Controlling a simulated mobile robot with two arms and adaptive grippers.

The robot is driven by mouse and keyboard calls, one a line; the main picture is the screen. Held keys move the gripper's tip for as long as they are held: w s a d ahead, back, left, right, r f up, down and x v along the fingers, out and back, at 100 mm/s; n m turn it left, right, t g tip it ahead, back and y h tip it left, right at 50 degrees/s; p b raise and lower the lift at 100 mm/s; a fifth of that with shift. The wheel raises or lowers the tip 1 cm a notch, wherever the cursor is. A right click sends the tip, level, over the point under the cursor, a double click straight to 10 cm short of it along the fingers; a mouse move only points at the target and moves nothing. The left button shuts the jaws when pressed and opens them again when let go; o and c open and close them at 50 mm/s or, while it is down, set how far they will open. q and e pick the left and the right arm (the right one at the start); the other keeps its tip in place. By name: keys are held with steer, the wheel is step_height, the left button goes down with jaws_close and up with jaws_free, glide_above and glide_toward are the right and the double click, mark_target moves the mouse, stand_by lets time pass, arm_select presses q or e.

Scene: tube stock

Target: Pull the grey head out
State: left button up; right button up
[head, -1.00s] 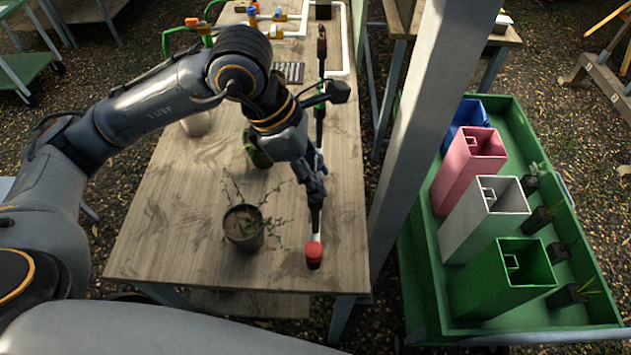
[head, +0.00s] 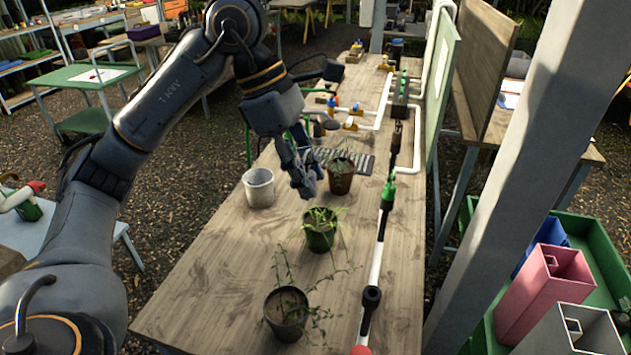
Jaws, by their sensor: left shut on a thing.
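My left gripper (head: 309,184) is in the upper middle of the head view, pointing down over the table between the white pot and a brown potted plant. It is shut on a small greyish piece, mostly hidden among the fingers; I cannot tell its shape or be certain that it is the grey head. A long tube assembly (head: 378,245) lies along the table's right side, apart from the gripper. It has a white pipe, a black coupling (head: 371,297), a green collar (head: 388,193) and a red end (head: 360,350) at the near edge. My right gripper is not in view.
Potted plants stand on the table: a brown pot (head: 341,178), a green pot (head: 320,238) and a dark pot (head: 287,312). A white pot (head: 259,190) is left of my gripper. A grey post (head: 530,170) rises right of the table, beside a pink square tube (head: 545,290).

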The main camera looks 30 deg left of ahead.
mark_target(307, 151)
arm_select(q)
steer(key=shift+r, duration=0.2)
steer(key=shift+r+p, duration=2.1)
steer(key=shift+r, duration=0.25)
